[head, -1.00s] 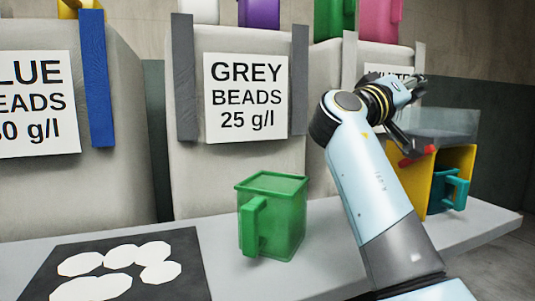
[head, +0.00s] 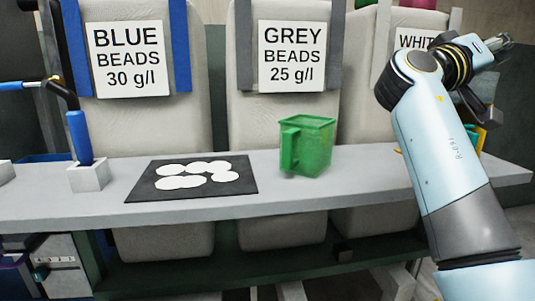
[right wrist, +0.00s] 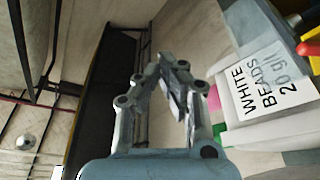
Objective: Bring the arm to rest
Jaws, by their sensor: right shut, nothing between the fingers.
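My right arm rises from the lower right of the head view, bent at the elbow. My right gripper (head: 500,42) is raised at the upper right, in front of the bead bags and above the bench. In the right wrist view my right gripper (right wrist: 172,75) shows its linked fingers close together, with nothing between them. My left gripper does not show.
A grey bench (head: 90,207) carries a green jug (head: 307,145), a black mat (head: 142,190) with white discs, and a blue-handled tool (head: 80,135) in a white block. Bags labelled blue (head: 127,58), grey (head: 292,56) and white (head: 415,40) stand behind.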

